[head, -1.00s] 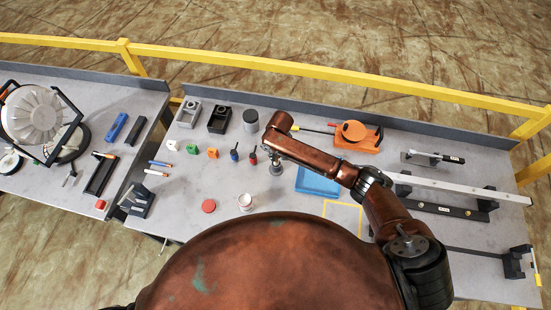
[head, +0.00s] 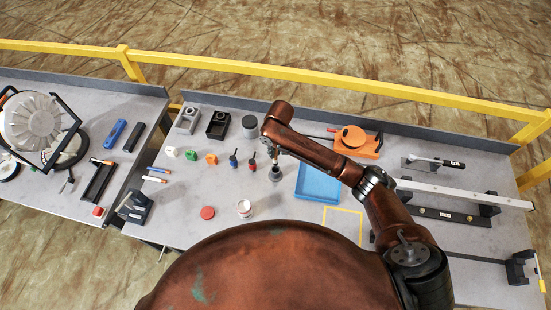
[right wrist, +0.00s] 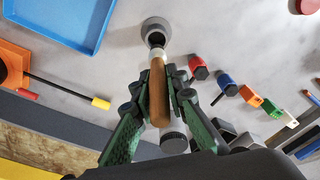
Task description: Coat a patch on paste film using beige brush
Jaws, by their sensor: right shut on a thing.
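My right gripper (right wrist: 168,78) is shut on the wooden handle of the beige brush (right wrist: 158,95). The brush has a pale collar, and its far end points at the mouth of a round grey holder (right wrist: 155,24); I cannot tell whether the tip is still inside. In the head view the grey holder (head: 275,176) stands mid-table, just below the end of my right arm. A small white pot (head: 244,209) stands open to the front left of it. No surface is clearly recognisable as the paste film. My left gripper is not in view.
A blue tray (head: 318,182) lies right of the holder, with a yellow square outline (head: 343,211) in front of it. Red- and blue-topped items (head: 233,160) stand close left. A red disc (head: 207,212) lies left of the pot. An orange device (head: 357,142) sits at the back.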

